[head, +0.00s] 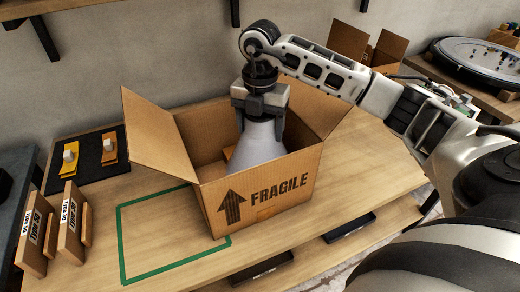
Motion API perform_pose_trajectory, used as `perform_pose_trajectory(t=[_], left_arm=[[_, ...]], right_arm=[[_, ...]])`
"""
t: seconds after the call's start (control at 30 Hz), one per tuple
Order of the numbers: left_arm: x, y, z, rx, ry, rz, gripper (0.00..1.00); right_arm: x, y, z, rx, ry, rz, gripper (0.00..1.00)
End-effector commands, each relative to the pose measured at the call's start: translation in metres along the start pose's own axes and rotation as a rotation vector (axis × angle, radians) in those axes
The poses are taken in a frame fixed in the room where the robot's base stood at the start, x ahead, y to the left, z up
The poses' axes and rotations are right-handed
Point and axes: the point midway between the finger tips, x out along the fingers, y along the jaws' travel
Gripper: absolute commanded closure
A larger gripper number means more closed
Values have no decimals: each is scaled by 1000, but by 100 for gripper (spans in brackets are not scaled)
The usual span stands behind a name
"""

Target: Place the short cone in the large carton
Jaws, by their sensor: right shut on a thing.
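The large carton (207,192) stands open on the wooden table, with an arrow and FRAGILE printed on its front. A pale grey cone (257,146) hangs in the carton's opening, wide end down, its lower edge partly hidden behind the front wall. My right gripper (259,112) is shut on the narrow top of the cone and points down into the carton. Whether the cone touches the carton's floor cannot be seen. My left gripper is not in view.
A green taped outline (122,236) lies on the table left of the carton. Wooden blocks with labels (70,222) stand at the left. A black mat (60,174) holds two orange items. A smaller carton (388,48) sits behind my right arm. The carton's raised flaps flank the opening.

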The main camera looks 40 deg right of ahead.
Motion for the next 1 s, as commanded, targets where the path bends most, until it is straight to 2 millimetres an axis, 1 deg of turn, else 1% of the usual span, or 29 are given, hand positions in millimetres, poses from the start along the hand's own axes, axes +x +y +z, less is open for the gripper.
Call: perform_pose_trajectory(t=[0.03,0.1,0.33,0.53,0.6,0.77,0.8,0.87,1.0], left_arm=[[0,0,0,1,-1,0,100],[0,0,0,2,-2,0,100],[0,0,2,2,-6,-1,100],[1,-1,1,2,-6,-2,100],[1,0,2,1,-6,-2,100],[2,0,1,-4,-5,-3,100],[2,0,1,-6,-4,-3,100],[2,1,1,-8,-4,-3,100],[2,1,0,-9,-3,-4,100]], right_arm=[[9,0,0,1,1,-2,88],[19,0,0,0,1,-1,88],[35,0,0,1,0,1,88],[64,0,0,0,1,0,88],[69,0,0,0,0,1,88],[69,1,0,0,-1,2,88],[70,0,0,0,0,0,25],[70,0,0,0,0,0,8],[70,0,0,0,0,0,7]])
